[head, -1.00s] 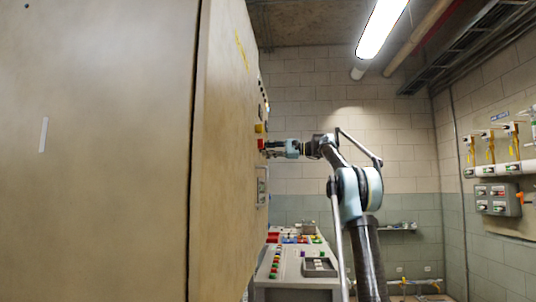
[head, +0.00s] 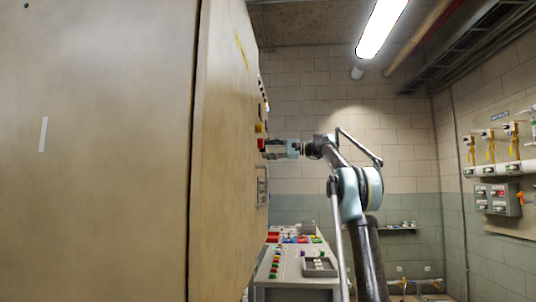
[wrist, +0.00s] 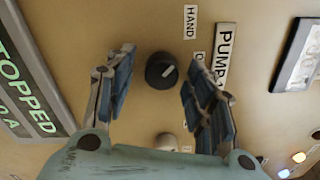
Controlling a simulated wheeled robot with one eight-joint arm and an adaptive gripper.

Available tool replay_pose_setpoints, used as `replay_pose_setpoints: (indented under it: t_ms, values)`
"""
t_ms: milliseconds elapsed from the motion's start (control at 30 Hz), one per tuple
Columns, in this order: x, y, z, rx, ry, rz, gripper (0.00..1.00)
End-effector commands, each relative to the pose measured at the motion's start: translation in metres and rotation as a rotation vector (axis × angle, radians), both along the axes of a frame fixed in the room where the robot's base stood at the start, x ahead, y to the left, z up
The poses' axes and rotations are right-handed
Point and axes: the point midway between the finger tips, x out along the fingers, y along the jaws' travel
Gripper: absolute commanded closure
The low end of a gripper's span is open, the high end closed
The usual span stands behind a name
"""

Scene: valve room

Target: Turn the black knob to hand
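The black knob (wrist: 158,78) sits on a tan panel in the wrist view. Its pale pointer mark slants toward the upper right. The HAND label (wrist: 190,21) is above and to the right of it; another small label is partly hidden behind the right finger. My gripper (wrist: 163,54) is open, with one finger on each side of the knob and a gap to it on both sides. In the head view my gripper (head: 270,149) is close to the cabinet's front face, seen edge-on; the knob cannot be made out there.
A PUMP label (wrist: 223,56) is right of the right finger. A pale round part (wrist: 167,143) is below the knob, near my gripper's palm. A display reading STOPPED (wrist: 30,85) is at left. The large cabinet (head: 100,150) fills the head view's left; a console (head: 290,268) stands behind.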

Motion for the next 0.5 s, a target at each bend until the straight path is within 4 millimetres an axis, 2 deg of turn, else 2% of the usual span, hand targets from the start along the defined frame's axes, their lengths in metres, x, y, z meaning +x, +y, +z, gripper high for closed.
replay_pose_setpoints:
  t_ms: [267, 367, 500]
  values:
    - [0.000, -0.003, 0.000, 0.001, 0.000, 0.000, 0.51]
    - [0.000, -0.012, 0.000, 0.001, 0.000, -0.001, 0.51]
    - [-0.001, -0.035, -0.001, 0.000, 0.001, -0.002, 0.51]
